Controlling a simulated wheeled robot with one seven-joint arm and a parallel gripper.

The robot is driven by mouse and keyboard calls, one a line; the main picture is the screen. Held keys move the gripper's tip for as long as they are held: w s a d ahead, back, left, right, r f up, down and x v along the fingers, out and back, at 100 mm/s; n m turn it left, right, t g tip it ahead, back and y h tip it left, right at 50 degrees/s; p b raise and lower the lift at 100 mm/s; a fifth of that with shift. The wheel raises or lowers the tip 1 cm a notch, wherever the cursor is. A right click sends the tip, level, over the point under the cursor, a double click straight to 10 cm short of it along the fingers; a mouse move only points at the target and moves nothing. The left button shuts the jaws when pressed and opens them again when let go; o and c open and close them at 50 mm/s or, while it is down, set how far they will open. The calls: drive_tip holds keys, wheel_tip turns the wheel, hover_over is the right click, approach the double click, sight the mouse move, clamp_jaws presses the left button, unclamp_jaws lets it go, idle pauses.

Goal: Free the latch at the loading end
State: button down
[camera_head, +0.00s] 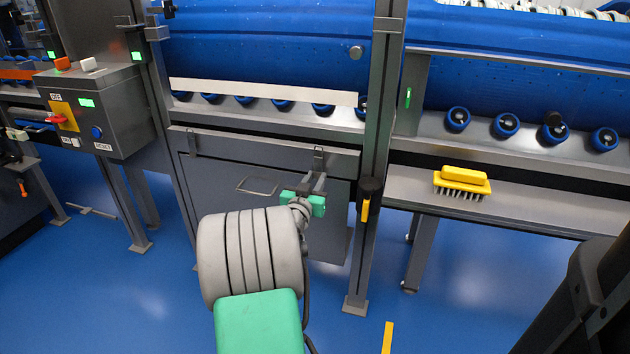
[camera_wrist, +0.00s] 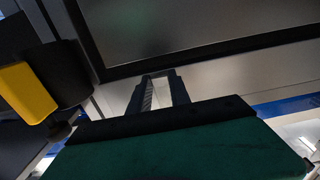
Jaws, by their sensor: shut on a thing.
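A dark grey panel (camera_head: 225,170) fills the front below the blue tub, with a small latch (camera_head: 318,158) at its upper right and a similar latch (camera_head: 191,143) at its upper left. My gripper (camera_head: 318,178), with green sides, is at the right latch, its jaws closed on it. In the wrist view my gripper's dark fingers (camera_wrist: 160,92) reach up to the panel edge, with a pale strip between them. The fingers hide much of the latch, and I cannot tell whether it is fastened or loose.
A post stands just right of my gripper, bearing a black holder with a yellow handle (camera_head: 365,210), close by in the wrist view too (camera_wrist: 25,92). A yellow brush (camera_head: 462,180) lies on the right ledge. A control box (camera_head: 100,110) stands left.

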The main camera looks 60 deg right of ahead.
sight(318, 173)
drive_tip(key=shift+a, duration=0.1)
drive_tip(key=shift+r, duration=0.1)
drive_tip(key=shift+r+p, duration=0.15)
drive_tip(key=shift+p, duration=0.5)
drive_tip(key=y+p, duration=0.1)
drive_tip(key=p, duration=0.1)
drive_tip(key=r+p, duration=0.1)
drive_tip(key=p, duration=0.1)
drive_tip(key=shift+s+a+r+y, duration=0.1)
drive_tip(key=shift+a+y, duration=0.15)
drive_tip(key=shift+y, duration=0.15)
drive_tip(key=r+y+p, duration=0.1)
drive_tip(key=p, duration=0.3)
drive_tip(key=shift+a+p, duration=0.3)
drive_tip(key=y+p, duration=0.2)
drive_tip(key=p, duration=0.2)
drive_tip(key=a+r+g+y+p, duration=0.1)
drive_tip(key=y+p, duration=0.1)
drive_tip(key=p, duration=0.2)
drive_tip(key=shift+s+r, duration=0.1)
drive_tip(key=shift+s, duration=0.05)
drive_tip(key=r+y+p, duration=0.1)
drive_tip(key=y+p, duration=0.1)
drive_tip(key=p, duration=0.1)
drive_tip(key=r+g+y+p, duration=0.1)
drive_tip(key=y+p, duration=0.2)
drive_tip(key=p, duration=0.1)
drive_tip(key=y+p, duration=0.3)
drive_tip(key=shift+a+r+p, duration=0.3)
drive_tip(key=shift+r+p, duration=0.1)
